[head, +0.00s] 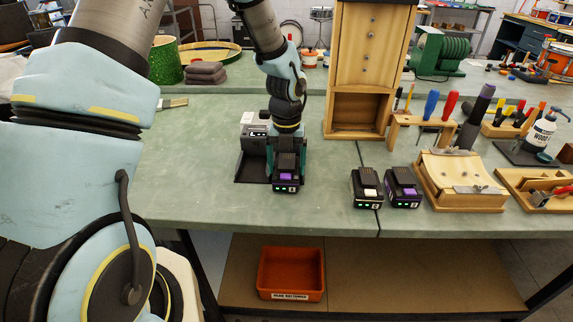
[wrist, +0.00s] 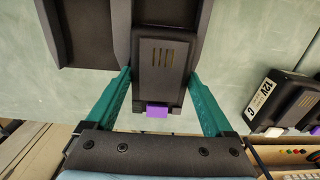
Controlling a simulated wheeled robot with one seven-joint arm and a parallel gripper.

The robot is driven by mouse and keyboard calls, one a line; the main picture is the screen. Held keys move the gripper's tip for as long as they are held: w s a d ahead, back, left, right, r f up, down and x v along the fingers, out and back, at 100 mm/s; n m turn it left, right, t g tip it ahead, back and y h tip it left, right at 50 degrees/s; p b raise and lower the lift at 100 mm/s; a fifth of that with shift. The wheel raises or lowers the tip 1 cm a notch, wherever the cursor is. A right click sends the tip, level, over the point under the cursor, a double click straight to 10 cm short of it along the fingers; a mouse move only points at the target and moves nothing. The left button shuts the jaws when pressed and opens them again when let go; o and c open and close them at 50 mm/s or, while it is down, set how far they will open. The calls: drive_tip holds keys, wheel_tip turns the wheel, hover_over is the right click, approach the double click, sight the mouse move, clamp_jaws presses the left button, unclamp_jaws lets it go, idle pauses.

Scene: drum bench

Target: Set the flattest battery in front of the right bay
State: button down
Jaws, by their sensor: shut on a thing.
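My gripper (wrist: 160,78) is shut on a black battery with a purple latch (wrist: 158,50), its green fingers along both sides. In the head view this battery (head: 286,180) is upright at the front of the charger (head: 251,165), on its right side. In the wrist view it lines up with the charger's right bay; I cannot tell whether it touches the bay or the bench. The left bay (wrist: 85,35) looks empty. Two more batteries stand to the right: one with a white latch (head: 367,188), one with a purple latch (head: 403,188). Their small indicator lights are hard to read.
A wooden cabinet (head: 362,60) stands behind the batteries. An orange bin (head: 291,274) is on the lower shelf. The green bench (head: 190,165) is clear left of the charger.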

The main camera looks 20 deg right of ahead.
drive_tip(key=shift+f, duration=0.15)
unclamp_jaws()
